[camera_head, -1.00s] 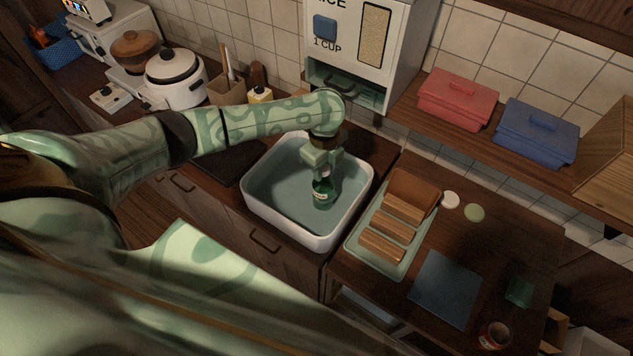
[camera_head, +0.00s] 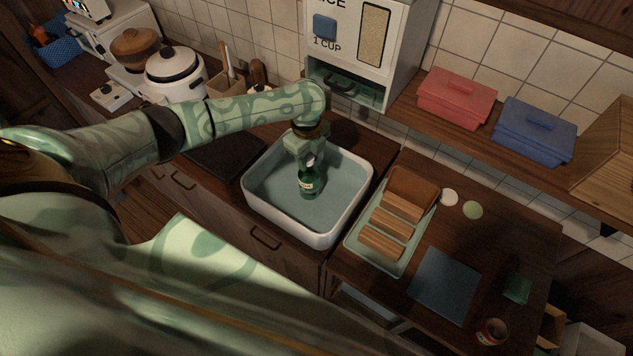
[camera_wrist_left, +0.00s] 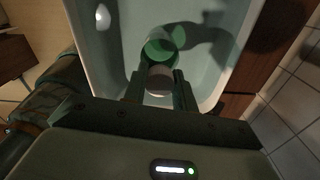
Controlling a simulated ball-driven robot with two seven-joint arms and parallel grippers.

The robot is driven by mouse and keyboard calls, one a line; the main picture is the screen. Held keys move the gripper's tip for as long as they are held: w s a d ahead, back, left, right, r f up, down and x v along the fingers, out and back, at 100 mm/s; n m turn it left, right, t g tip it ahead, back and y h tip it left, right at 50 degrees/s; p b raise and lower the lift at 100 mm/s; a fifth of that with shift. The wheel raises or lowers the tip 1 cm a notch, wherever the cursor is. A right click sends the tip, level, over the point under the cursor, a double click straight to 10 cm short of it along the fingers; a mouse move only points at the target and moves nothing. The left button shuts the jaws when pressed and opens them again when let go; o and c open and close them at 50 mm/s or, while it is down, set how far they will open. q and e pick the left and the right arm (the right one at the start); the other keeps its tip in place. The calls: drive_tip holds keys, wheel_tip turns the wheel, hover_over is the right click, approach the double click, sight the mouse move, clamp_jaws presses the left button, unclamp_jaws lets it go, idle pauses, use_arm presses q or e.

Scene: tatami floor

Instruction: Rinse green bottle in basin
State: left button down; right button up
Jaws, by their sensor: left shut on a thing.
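The green bottle (camera_head: 308,186) hangs upright in my left gripper (camera_head: 309,160), inside the white basin (camera_head: 290,236). The basin holds greyish water or has a grey-green inside; I cannot tell how deep the bottle's base sits. In the left wrist view the left gripper (camera_wrist_left: 160,92) is shut around the bottle's pale top, and the green body (camera_wrist_left: 163,45) shows beyond it over the basin (camera_wrist_left: 110,50). My right gripper is not in view.
A tray (camera_head: 353,241) with wooden blocks stands right of the basin. A rice dispenser (camera_head: 400,60) stands behind it. A dark board (camera_head: 225,155) lies left of the basin. A blue-grey mat (camera_head: 444,287) and a can (camera_head: 491,333) are at the lower right.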

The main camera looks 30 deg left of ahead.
use_arm(q)
drive_tip(key=shift+d+r+p, duration=0.1)
drive_tip(key=shift+d+p, duration=0.3)
drive_tip(key=shift+d, duration=0.15)
drive_tip(key=d+p, duration=0.1)
drive_tip(key=d, duration=0.3)
drive_tip(key=shift+s+p, duration=0.15)
drive_tip(key=shift+p, duration=0.15)
drive_tip(key=shift+a, duration=0.1)
drive_tip(key=shift+a, duration=2.5)
drive_tip(key=shift+d, duration=0.1)
